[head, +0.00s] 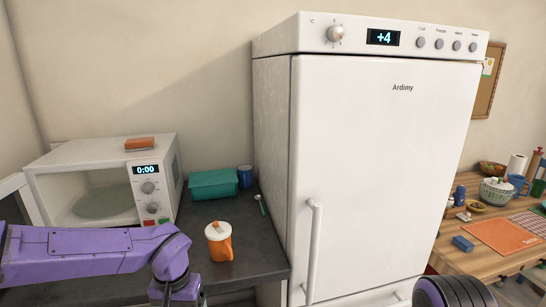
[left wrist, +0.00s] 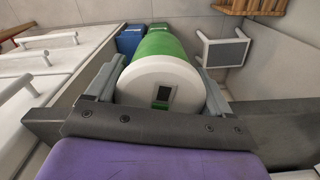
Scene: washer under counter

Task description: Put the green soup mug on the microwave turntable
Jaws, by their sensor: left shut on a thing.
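The green soup mug (left wrist: 161,43) shows in the left wrist view, green with a broad white end facing the camera. My left gripper (left wrist: 163,78) is shut on it, with one grey finger on each side. In the head view my left arm comes in low from the left, in front of the microwave; its gripper and the mug are out of that picture. The white microwave (head: 155,160) stands on the dark counter at the left with its front open. The pale round turntable (head: 103,206) inside looks empty, partly hidden by my arm. My right gripper is not in view.
An orange mug with a white lid (head: 220,246) stands on the counter (head: 252,264) right of the microwave. A teal box (head: 213,185) and a blue can (head: 245,176) are behind it. An orange sponge-like block (head: 139,143) lies on the microwave. A tall white fridge (head: 385,160) bounds the counter's right.

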